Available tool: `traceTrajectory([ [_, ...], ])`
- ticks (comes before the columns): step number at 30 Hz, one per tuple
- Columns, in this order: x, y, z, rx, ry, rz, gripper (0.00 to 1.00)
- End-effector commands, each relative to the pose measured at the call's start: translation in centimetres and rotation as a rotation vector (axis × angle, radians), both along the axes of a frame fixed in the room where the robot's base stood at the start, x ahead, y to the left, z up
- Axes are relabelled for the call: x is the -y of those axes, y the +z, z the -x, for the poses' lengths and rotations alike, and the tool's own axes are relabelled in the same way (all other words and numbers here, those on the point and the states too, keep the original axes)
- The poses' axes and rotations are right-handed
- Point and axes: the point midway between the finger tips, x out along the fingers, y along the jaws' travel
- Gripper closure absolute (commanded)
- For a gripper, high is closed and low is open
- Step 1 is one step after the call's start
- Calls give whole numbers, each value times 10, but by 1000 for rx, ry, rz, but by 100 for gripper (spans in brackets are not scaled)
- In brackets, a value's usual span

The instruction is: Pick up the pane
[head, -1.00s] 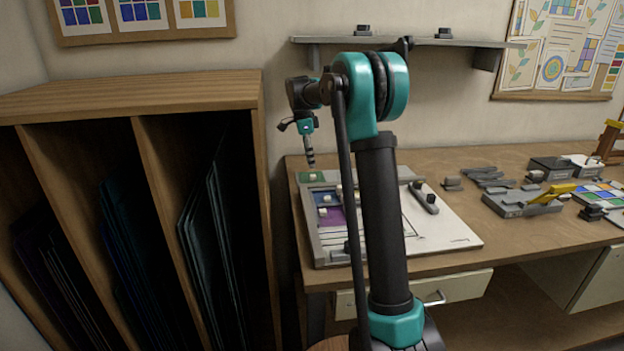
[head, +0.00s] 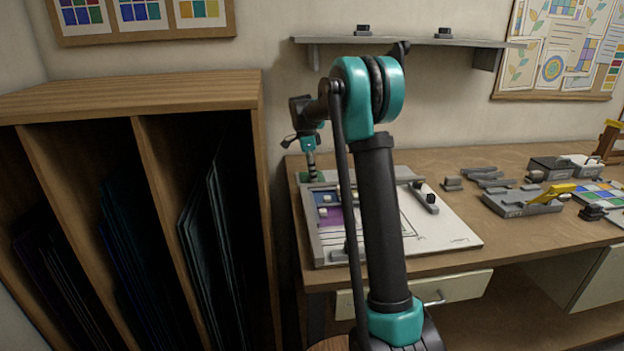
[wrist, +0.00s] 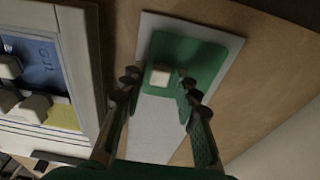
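The pane is a green piece (wrist: 205,60) lying on a light grey plate (wrist: 152,140) in the wrist view, with a small cream-white block (wrist: 160,76) on it. My gripper (wrist: 159,81) is open. Its two fingertips stand on either side of the white block, with a gap visible at each side. In the head view, my gripper (head: 311,172) is low over the green pane (head: 318,178) at the left back of the workbench and hides part of it. I cannot tell its exact height above the pane.
A framed board (head: 450,235) with coloured pieces and pale blocks lies beside the pane. A wooden rack (head: 150,95) of glass sheets stands to the left. A wall shelf (head: 420,42) is above the bench. Grey tools (head: 525,205) lie to the right.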

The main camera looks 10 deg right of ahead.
Motion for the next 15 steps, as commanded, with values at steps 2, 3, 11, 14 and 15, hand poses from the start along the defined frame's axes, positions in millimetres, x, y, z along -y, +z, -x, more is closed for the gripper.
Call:
traceTrajectory([
  [2, 0, 0, 0, 0, 0, 0, 83],
  [3, 0, 0, 0, 0, 0, 0, 88],
  [11, 0, 0, 0, 0, 0, 0, 100],
  [14, 0, 0, 0, 0, 0, 0, 100],
  [15, 0, 0, 0, 0, 0, 0, 100],
])
